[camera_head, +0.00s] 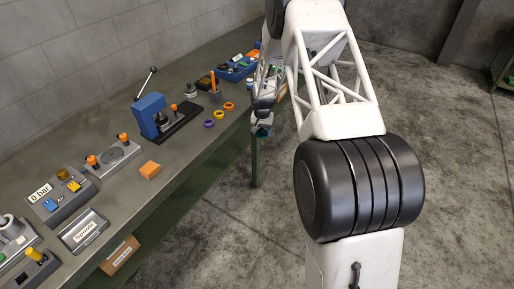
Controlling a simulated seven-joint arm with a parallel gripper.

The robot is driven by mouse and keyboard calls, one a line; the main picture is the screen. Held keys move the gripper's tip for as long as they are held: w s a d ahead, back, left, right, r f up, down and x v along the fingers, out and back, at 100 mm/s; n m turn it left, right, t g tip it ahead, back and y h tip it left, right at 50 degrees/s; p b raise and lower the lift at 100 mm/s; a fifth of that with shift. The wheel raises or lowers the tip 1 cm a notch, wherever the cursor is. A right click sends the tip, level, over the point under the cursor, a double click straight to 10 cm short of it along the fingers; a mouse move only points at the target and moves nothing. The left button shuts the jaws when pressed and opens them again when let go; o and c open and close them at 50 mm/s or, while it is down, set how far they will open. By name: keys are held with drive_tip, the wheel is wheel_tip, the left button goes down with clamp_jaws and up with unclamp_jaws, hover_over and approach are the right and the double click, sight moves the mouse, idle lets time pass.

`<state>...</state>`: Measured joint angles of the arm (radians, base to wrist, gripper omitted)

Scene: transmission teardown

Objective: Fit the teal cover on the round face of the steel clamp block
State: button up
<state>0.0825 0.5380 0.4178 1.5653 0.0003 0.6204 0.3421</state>
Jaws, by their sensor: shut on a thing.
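My gripper (263,116) hangs at the front edge of the workbench, at the end of my white lattice arm. It is small and dark here, and it is shut on a small teal piece, which looks like the teal cover (262,131), just below the fingers. The exact grip is too small to make out. A grey block with a round face and orange knobs (118,154) lies on the bench to the left; I cannot tell if it is the steel clamp block. The cover is well apart from it.
The bench (185,163) holds a blue lever press (152,117), an orange block (149,170), purple, yellow and orange rings (219,115), a "Spools" tray (84,231) and a "0 bar" unit (62,196). A cardboard box (119,255) sits below. Floor right of the bench is clear.

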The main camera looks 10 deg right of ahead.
drive_tip(key=w+d+r+m, duration=0.1)
drive_tip(key=w+r+m, duration=0.15)
drive_tip(key=r, duration=0.55)
drive_tip(key=w+r+m, duration=0.1)
drive_tip(key=w+r, duration=0.3)
drive_tip(key=r, duration=0.4)
drive_tip(key=s+a+r+n, duration=0.2)
drive_tip(key=s+a+r, duration=0.35)
drive_tip(key=a, duration=0.75)
drive_tip(key=s+a+r+n, duration=0.1)
drive_tip(key=s+a+r, duration=0.2)
drive_tip(key=a+r, duration=0.75)
drive_tip(key=s+a+r+n, duration=0.2)
drive_tip(key=s+a+r, duration=0.25)
drive_tip(key=a, duration=1.15)
drive_tip(key=s+a, duration=0.5)
drive_tip(key=a, duration=0.3)
drive_tip(key=s+a+f+n, duration=0.1)
drive_tip(key=a+f, duration=0.3)
drive_tip(key=s+a+f+n, duration=0.1)
drive_tip(key=a+f, duration=0.3)
drive_tip(key=s+a+f+n, duration=0.1)
drive_tip(key=s+a+f, duration=0.1)
drive_tip(key=a+f, duration=0.3)
drive_tip(key=shift+s, duration=0.1)
drive_tip(key=shift+s+a+f, duration=0.2)
drive_tip(key=shift+a+f, duration=0.2)
drive_tip(key=shift+a, duration=0.05)
drive_tip(key=shift+f, duration=0.15)
